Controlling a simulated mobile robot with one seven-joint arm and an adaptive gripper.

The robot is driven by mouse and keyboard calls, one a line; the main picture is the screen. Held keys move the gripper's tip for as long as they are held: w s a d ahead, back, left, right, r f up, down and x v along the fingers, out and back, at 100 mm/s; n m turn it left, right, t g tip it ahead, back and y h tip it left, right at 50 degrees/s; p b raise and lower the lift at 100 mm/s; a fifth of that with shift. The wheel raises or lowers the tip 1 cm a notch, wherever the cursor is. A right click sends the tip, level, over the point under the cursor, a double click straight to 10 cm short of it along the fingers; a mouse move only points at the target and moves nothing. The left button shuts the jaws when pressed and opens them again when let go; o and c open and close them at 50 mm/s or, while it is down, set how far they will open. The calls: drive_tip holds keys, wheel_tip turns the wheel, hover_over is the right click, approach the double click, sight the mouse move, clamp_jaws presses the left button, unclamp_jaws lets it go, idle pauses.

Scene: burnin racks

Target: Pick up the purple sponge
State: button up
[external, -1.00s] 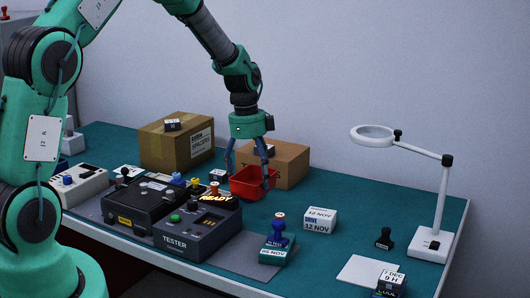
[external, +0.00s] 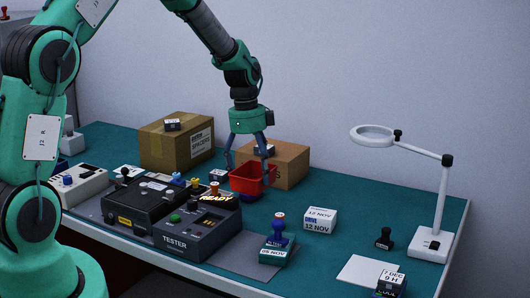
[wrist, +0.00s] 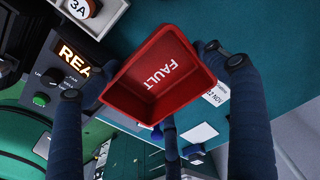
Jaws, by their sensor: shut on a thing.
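I see no purple sponge in either view. My gripper (external: 247,174) is over the back middle of the table, with its fingers on both sides of a red open bin (external: 246,187). In the wrist view the red bin (wrist: 157,106) sits between my fingers, with its opening toward the camera and FAULT in white letters inside. It looks empty. My gripper is shut on this bin. Whether its bottom is clear of the table is hard to tell.
A brown carton (external: 287,165) stands close behind the bin, a larger one (external: 165,148) to the left. The black tester (external: 198,232) is in front. A blue-handled stamp (external: 279,226), a white box (external: 320,220) and a magnifier lamp (external: 430,243) stand to the right.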

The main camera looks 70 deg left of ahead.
drive_tip(key=w+d+f+n+p, duration=0.1)
drive_tip(key=w+d, duration=0.2)
drive_tip(key=d, duration=0.6)
drive_tip(key=w+d+f+n+p, duration=0.1)
drive_tip(key=w+d+n, duration=0.1)
drive_tip(key=d, duration=0.8)
drive_tip(key=w+d+f+n+p, duration=0.1)
drive_tip(key=w+d, duration=0.3)
drive_tip(key=d, duration=0.6)
drive_tip(key=shift+n+y+p, duration=0.3)
drive_tip(key=shift+n+p, duration=0.05)
drive_tip(key=shift+n, duration=0.35)
drive_tip(key=d+f+n, duration=0.1)
drive_tip(key=d, duration=0.3)
drive_tip(key=s+d+f+n, duration=0.1)
drive_tip(key=d+f, duration=0.1)
drive_tip(key=d, duration=0.2)
drive_tip(key=s+d+f+n, duration=0.1)
drive_tip(key=d, duration=0.4)
drive_tip(key=shift+f+n, duration=0.2)
drive_tip(key=shift+n, duration=0.1)
